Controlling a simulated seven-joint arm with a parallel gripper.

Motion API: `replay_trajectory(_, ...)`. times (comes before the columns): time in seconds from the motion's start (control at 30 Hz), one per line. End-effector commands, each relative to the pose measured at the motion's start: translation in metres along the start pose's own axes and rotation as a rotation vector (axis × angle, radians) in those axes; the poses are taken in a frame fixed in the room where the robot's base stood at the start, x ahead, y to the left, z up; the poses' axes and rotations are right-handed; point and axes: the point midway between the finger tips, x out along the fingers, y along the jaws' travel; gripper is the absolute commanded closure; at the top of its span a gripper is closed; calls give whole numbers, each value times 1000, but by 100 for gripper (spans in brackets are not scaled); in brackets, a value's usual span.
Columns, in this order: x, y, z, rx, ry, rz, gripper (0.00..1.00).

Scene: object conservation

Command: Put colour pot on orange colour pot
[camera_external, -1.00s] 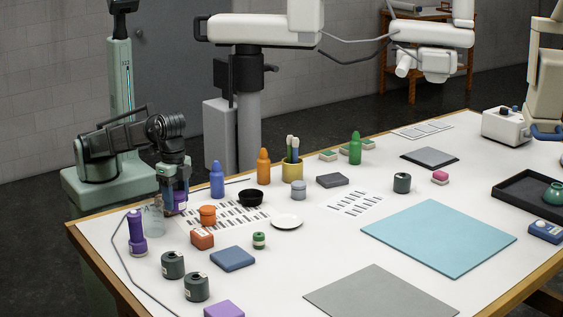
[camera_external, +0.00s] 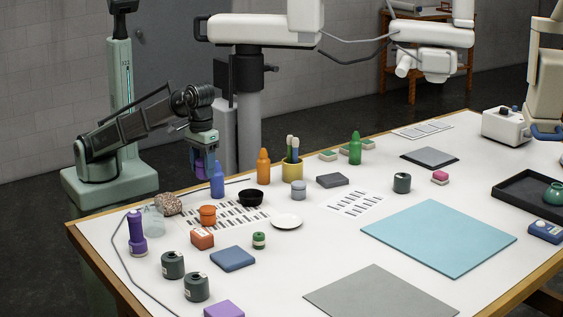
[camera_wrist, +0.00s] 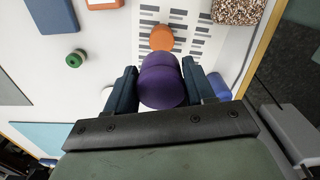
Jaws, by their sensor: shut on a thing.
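My gripper (camera_external: 204,170) is shut on a purple colour pot (camera_external: 199,166), held up in the air above the far left part of the table. In the wrist view the purple pot (camera_wrist: 161,85) sits between the two dark blue fingers of my gripper (camera_wrist: 160,90). The orange colour pot (camera_external: 208,215) stands upright on a printed sheet, below and in front of the held pot in the external view. In the wrist view the orange pot (camera_wrist: 161,38) shows just beyond the purple one, apart from my gripper.
A blue bottle (camera_external: 217,180) stands close to my gripper. A speckled block (camera_external: 168,204), a clear glass (camera_external: 153,221), an orange-red box (camera_external: 202,239) and a black bowl (camera_external: 250,198) surround the orange pot. A white plate (camera_external: 287,222) lies to the right.

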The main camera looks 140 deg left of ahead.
Motion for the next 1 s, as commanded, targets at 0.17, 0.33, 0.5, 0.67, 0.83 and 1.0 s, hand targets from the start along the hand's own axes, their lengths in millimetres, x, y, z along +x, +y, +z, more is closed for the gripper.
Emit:
replay_trajectory(0.17,2,-2,-5,-57,0,-1,78)
replay_trajectory(0.33,22,-3,-5,-62,0,-4,78)
replay_trajectory(0.5,50,-3,-5,-60,0,-4,78)
replay_trajectory(0.67,63,-2,-5,-60,0,-2,78)
replay_trajectory(0.83,79,-2,-5,-59,0,-3,78)
replay_trajectory(1.0,98,-2,-5,-59,0,-2,78)
